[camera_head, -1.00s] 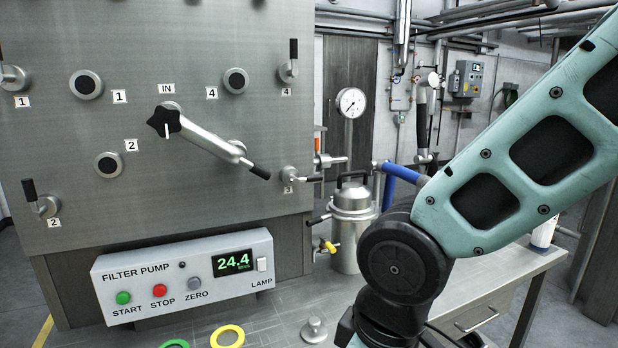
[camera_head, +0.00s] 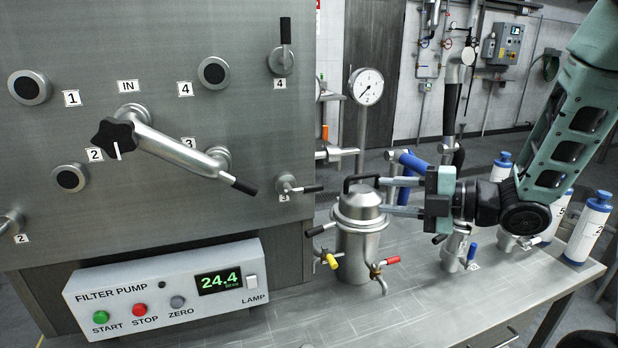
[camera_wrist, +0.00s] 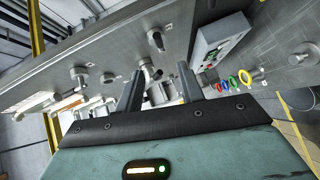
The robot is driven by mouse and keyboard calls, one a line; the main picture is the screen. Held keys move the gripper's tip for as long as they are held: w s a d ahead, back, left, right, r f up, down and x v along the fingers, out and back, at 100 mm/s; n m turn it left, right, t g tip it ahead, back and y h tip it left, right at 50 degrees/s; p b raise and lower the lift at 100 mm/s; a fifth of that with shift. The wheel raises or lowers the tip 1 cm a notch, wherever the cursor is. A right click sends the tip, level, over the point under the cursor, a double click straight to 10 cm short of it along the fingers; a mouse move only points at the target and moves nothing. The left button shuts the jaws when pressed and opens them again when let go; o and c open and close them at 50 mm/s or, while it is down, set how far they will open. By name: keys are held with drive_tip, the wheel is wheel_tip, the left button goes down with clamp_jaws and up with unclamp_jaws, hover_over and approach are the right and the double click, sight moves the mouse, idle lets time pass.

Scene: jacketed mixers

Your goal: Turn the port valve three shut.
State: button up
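Port valve three (camera_head: 286,186) is a small steel valve on the panel's lower right, above a "3" label. Its black handle (camera_head: 307,189) lies level and points right. My gripper (camera_head: 382,196) is to the right of the valve, apart from it. Its two fingers point left toward the panel side, near the steel canister's lid. The fingers are spread with nothing between them, as the wrist view (camera_wrist: 158,85) also shows. I cannot tell which small valve in the wrist view is number three.
A steel swing pipe (camera_head: 170,147) with a black star knob runs from IN to port 3. Valve four (camera_head: 283,60) has its handle upright. The lidded canister (camera_head: 360,225) and gauge (camera_head: 367,86) stand near my gripper.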

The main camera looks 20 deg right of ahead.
sight(317, 189)
drive_tip(key=p+x, duration=0.1)
drive_tip(key=x, duration=0.4)
drive_tip(key=p+x, duration=0.2)
drive_tip(key=x, duration=0.4)
drive_tip(key=p+x, duration=0.1)
drive_tip(key=x, duration=0.5)
drive_tip(key=shift+a+r, duration=0.2)
drive_tip(key=shift+r, duration=0.1)
clamp_jaws()
